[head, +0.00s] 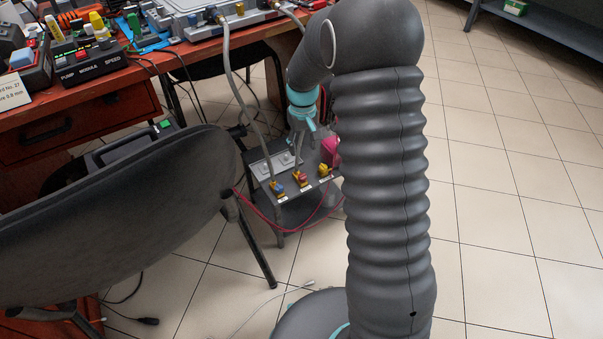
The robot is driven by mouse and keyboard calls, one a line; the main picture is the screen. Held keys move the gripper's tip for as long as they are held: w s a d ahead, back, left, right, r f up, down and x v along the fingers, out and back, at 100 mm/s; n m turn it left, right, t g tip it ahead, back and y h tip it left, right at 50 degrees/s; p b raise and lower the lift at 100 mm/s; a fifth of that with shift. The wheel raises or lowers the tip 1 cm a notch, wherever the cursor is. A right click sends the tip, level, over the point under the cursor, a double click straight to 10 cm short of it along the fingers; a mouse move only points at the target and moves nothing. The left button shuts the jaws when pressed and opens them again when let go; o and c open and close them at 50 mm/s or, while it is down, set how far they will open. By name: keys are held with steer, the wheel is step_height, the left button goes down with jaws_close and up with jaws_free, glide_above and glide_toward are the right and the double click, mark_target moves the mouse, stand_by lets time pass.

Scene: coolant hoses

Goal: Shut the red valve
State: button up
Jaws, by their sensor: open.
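The red valve (301,178) sits at the front of a low grey unit, with a small white label below it. A blue valve (278,187) is to its left and a yellow valve (324,170) to its right. A grey hose rises behind the red valve. The valves are too small here to tell their handle positions clearly. My gripper (303,127), teal and grey, points down above the unit. It is open, above and apart from the red valve in the picture. My arm hides part of the unit's right side.
A dark chair (120,205) fills the left front. A red-brown workbench (90,100) with equipment stands behind it. Grey hoses (228,70) run down to the unit. Red cables (262,216) hang in front. Tiled floor (500,200) is clear at right.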

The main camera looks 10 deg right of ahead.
mark_target(302, 177)
step_height(302, 177, down, 13)
steer(key=shift+r, duration=0.1)
stand_by(0.3)
